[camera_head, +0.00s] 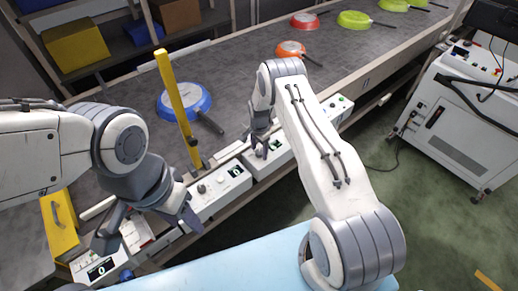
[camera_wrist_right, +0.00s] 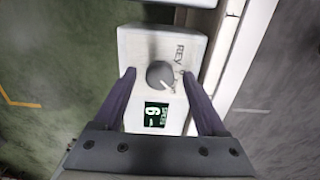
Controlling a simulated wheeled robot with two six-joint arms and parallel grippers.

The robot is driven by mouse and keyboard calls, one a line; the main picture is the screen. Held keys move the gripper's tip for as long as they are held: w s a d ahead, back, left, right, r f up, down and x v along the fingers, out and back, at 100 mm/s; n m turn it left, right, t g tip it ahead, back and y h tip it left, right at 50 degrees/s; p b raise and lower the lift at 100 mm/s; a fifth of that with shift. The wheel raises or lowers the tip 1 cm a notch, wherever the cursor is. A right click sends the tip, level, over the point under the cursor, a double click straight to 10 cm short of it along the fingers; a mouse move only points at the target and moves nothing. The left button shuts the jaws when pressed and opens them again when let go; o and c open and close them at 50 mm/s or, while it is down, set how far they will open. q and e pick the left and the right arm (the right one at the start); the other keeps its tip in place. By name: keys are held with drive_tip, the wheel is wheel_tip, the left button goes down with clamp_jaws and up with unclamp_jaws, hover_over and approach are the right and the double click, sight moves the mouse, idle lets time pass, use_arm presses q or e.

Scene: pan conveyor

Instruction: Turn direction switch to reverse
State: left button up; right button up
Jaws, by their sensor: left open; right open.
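The direction switch, a round grey knob (camera_wrist_right: 160,74), sits on a white control box (camera_wrist_right: 135,45) in the right wrist view. Its white pointer mark is toward the lower right of the picture, and REV is printed to its upper right. A green display (camera_wrist_right: 156,115) below it reads 6. My right gripper (camera_wrist_right: 158,76) is open, one finger on each side of the knob, with gaps visible. In the head view my right gripper (camera_head: 262,140) hangs over the box by the conveyor edge and hides the knob. My left gripper (camera_head: 147,228) is open and empty, near another control box.
The conveyor (camera_head: 240,90) carries a blue pan (camera_head: 184,101), an orange pan (camera_head: 290,49), a red pan (camera_head: 304,20) and several green ones. A yellow post (camera_head: 174,98) rises between my arms. A white machine (camera_head: 455,125) stands at right, with open floor before it.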

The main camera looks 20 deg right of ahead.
clamp_jaws()
